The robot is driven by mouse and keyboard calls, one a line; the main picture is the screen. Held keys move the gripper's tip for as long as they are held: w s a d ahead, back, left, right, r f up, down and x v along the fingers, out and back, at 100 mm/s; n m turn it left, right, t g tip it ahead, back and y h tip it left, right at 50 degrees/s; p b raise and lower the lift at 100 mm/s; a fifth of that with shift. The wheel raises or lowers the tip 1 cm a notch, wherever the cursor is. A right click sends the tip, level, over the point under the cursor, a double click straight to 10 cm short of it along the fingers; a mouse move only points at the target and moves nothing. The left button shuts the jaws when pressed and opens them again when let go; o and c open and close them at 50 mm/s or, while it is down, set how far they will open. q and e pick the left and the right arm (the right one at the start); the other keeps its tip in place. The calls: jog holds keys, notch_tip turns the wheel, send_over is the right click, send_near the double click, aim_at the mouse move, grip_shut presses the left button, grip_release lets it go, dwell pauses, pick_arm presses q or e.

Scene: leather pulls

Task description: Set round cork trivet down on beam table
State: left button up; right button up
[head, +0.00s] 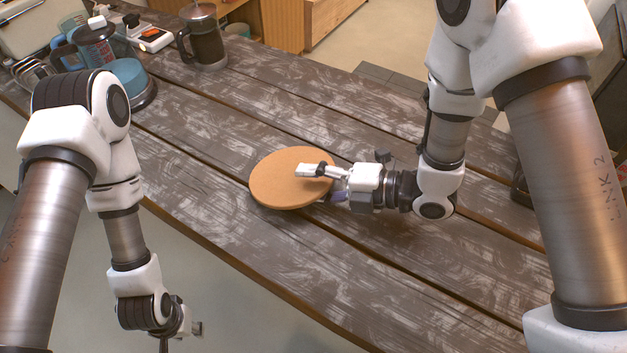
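The round cork trivet (280,185) is a flat tan disc over the middle of the dark, worn plank beam table (240,130). My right gripper (318,172) reaches in from the right and is shut on the trivet's right edge, with one finger on top. The lower finger is mostly hidden beneath the disc. The trivet looks roughly level; a dark shadow shows along its lower left edge, and I cannot tell whether it touches the planks. My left gripper (196,329) hangs low in front of the table, far from the trivet; its fingers are too small and turned to read.
A French press (203,38) stands at the table's back edge. A blue-lidded container (127,78), a blue kettle-like jug (92,42) and a small white scale-like device (152,39) crowd the far left. The planks around the trivet are clear.

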jog(key=shift+s+d+r, duration=0.3)
jog(key=shift+s, duration=0.15)
jog(key=v, duration=1)
jog(key=shift+w+d, duration=0.1)
jog(key=shift+w, duration=0.25)
jog(key=shift+s+d, duration=0.25)
jog(key=shift+d, duration=0.3)
